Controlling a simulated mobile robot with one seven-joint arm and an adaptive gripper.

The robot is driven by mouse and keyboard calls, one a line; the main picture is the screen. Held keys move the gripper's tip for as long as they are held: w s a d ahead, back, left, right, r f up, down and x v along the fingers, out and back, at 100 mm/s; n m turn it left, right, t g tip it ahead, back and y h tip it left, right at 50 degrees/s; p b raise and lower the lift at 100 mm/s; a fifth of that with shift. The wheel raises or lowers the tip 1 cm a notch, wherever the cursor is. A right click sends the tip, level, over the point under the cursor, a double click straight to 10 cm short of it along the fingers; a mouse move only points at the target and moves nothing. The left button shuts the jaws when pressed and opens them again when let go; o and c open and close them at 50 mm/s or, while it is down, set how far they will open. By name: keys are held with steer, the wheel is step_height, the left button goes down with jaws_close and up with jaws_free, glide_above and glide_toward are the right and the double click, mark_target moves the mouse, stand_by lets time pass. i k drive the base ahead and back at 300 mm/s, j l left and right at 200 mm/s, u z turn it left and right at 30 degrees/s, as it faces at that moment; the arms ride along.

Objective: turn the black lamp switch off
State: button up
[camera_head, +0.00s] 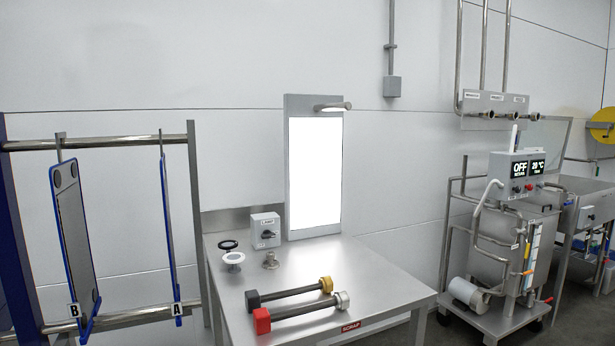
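The box stands at the back left of the steel table. The exact angle of the knob is too small to tell. Right of it, a grey upright panel carries a bright white lit screen (315,172), with a small metal lamp head (333,106) at its top. My gripper is not in view.
The steel table (384,285) holds a black ring (228,245), a white flanged part (233,259), a small metal fitting (270,261) and two bars with coloured ends. Blue-edged panels (77,235) hang at left. A tank cart (505,240) stands at right. The table's right part is clear.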

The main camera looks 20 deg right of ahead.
mark_target(267, 233)
steer(key=i+j, duration=0.3)
steer(key=i+j+z, duration=0.2)
steer(key=i+j, duration=0.15)
steer(key=i+j+z, duration=0.2)
steer(key=i+j, duration=0.15)
steer(key=j, duration=0.25)
steer(key=z, duration=1.6)
steer(key=i+j+z, duration=0.15)
steer(key=j, duration=0.2)
steer(key=j+z, duration=0.1)
steer(key=j, duration=0.2)
steer(key=i, duration=0.05)
